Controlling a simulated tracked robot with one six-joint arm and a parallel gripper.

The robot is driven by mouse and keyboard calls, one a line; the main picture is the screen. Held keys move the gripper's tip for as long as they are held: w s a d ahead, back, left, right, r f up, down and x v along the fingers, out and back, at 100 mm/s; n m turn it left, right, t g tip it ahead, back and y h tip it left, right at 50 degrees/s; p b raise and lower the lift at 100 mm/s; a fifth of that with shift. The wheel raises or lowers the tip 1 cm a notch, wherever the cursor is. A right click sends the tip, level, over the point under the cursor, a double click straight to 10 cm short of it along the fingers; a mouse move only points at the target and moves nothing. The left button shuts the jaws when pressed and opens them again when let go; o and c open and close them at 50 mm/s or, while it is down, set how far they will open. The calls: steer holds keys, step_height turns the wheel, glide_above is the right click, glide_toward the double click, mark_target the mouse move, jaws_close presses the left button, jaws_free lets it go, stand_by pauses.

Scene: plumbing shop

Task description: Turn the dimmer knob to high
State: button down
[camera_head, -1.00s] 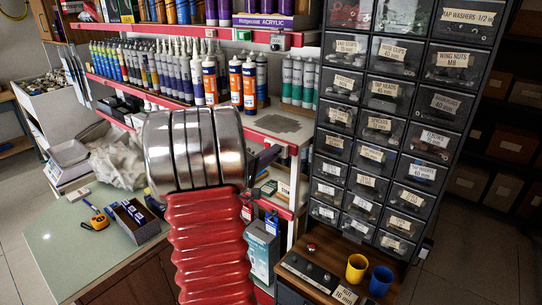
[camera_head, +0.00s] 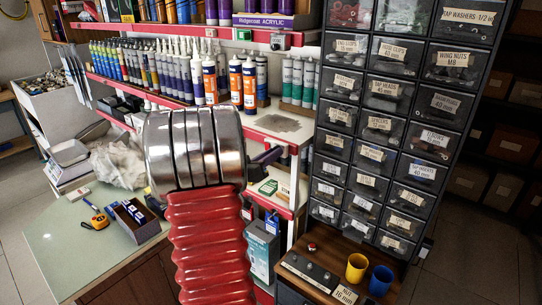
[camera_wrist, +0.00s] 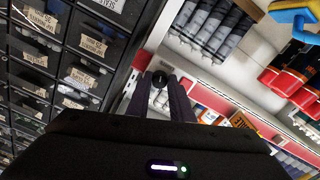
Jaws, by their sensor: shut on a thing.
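In the wrist view a small dark round knob (camera_wrist: 160,77) sits between the tips of my two dark fingers. I take it to be the dimmer knob. My gripper (camera_wrist: 160,88) is shut on it. Its pointer and any low or high marks cannot be made out. In the head view my gripper (camera_head: 274,154) shows only in part, to the right of my arm, in front of the shelving by the drawer cabinet. My arm hides most of it there, and the knob between the fingers cannot be seen in that view.
A drawer cabinet (camera_head: 382,130) stands close on the right. Red-edged shelves (camera_head: 130,76) with sealant cartridges lie behind and left. A small grey box (camera_head: 279,40) is on the upper shelf edge. Yellow (camera_head: 356,268) and blue (camera_head: 380,281) cups stand on the lower right cabinet.

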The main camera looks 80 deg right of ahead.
steer(key=m, duration=0.5)
steer(key=shift+f, duration=0.4)
steer(key=shift+r, duration=0.1)
steer(key=c, duration=1.9)
jaws_free()
steer(key=shift+o, duration=0.2)
steer(key=shift+r, duration=0.1)
steer(key=shift+a, duration=0.1)
steer(key=v, duration=1.3)
steer(key=shift+w+a, duration=0.2)
steer(key=shift+a, duration=0.05)
